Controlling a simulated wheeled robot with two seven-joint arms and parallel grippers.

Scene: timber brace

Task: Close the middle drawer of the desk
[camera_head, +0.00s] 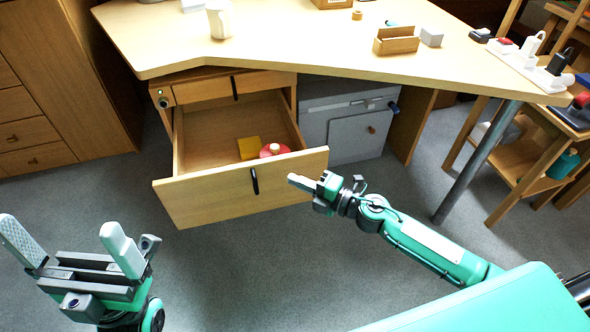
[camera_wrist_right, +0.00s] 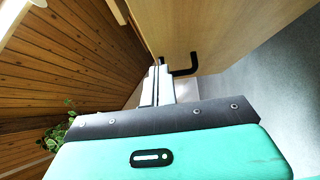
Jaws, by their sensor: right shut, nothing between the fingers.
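The middle drawer (camera_head: 243,188) of the wooden desk (camera_head: 330,55) is pulled far out, and its interior shows. It holds a yellow item (camera_head: 250,147) and a red round item (camera_head: 274,150). Its black handle (camera_head: 255,181) is on the front panel and also shows in the right wrist view (camera_wrist_right: 184,66). My right gripper (camera_head: 291,179) is shut and empty, close to the right part of the drawer front; I cannot tell whether it touches. In the right wrist view its fingers (camera_wrist_right: 157,72) point along the wooden panel. My left gripper (camera_head: 68,237) is open and empty, low at the left.
A shut upper drawer (camera_head: 225,88) sits above the open one. A grey cabinet (camera_head: 350,120) stands to its right under the desktop. A metal desk leg (camera_head: 478,160) and a wooden shelf (camera_head: 535,155) are at the right. The grey floor before the drawer is clear.

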